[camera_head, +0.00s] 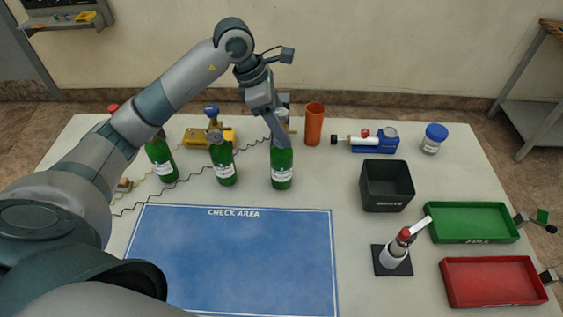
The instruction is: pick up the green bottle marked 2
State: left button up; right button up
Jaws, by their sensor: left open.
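Three green bottles with white labels stand in a row behind the blue check area: a left one (161,158), a middle one (223,166) and a right one (282,168). The label numbers are too small to read, so I cannot tell which is marked 2. My left gripper (279,126) is open at the top of the right bottle and hides its neck. I cannot tell whether the fingers touch it. My right gripper is not in view.
The blue check area (235,260) is clear. A dark bin (387,186), a red-topped device (397,247), a green tray (473,223) and a red tray (492,282) are on the right. Cords lie on the left.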

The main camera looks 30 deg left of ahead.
aim_at(283, 113)
pick_arm(q)
grip_shut()
jog(key=shift+r, duration=0.2)
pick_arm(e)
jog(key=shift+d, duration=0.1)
